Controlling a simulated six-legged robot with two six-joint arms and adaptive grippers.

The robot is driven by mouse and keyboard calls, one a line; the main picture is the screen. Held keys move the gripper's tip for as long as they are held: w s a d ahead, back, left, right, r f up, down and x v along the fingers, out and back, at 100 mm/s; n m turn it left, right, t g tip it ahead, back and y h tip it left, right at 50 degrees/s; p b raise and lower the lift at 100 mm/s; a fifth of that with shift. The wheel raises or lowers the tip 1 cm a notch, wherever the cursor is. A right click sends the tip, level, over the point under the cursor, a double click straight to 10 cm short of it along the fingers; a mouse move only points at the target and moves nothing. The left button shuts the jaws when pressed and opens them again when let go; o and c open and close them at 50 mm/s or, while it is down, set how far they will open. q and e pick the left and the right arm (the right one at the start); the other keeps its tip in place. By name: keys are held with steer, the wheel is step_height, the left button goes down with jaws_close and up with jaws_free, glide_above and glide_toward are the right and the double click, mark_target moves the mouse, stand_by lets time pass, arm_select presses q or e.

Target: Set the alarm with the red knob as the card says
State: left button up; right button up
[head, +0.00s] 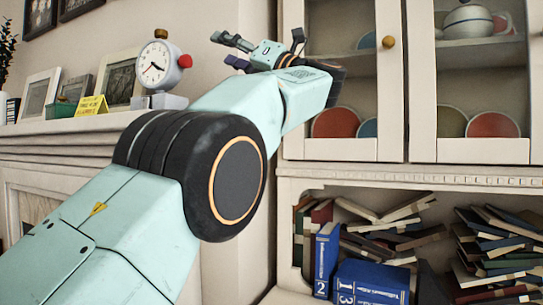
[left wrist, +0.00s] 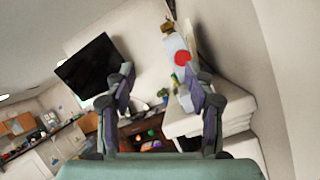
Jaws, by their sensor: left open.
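A grey alarm clock (head: 155,65) with a white dial and dark hands stands on a grey base on the mantel shelf. A red knob (head: 185,61) sits on its right side. A yellow card (head: 91,105) leans on the shelf left of the clock; its print is too small to read. My left gripper (head: 228,50) is open and empty, right of the red knob and apart from it, its fingers pointing left. In the left wrist view, the red knob (left wrist: 182,58) shows between the open fingers, nearer the right one. My right gripper is not in view.
Picture frames (head: 120,78) and a green box (head: 62,110) stand on the mantel shelf (head: 60,127) beside the card. A glass-doored cabinet (head: 391,80) with dishes is at right, close behind my left wrist. Books (head: 372,280) fill the shelves below.

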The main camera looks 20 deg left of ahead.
arm_select(q)
steer(key=w+d+f+m+t+h+p, duration=0.1)
steer(key=w+f+m+t+h, duration=0.2)
steer(key=w+f+m+t, duration=0.4)
steer(key=w+d+f+m+t+h+p, duration=0.1)
steer(key=w+f+m+t+h, duration=0.3)
steer(key=w+f+m+t, duration=0.4)
step_height(320, 180, down, 8)
steer(key=w+d+m, duration=0.1)
steer(key=m, duration=0.9)
steer(key=shift+d+r+m, duration=0.15)
steer(key=shift+m, duration=0.15)
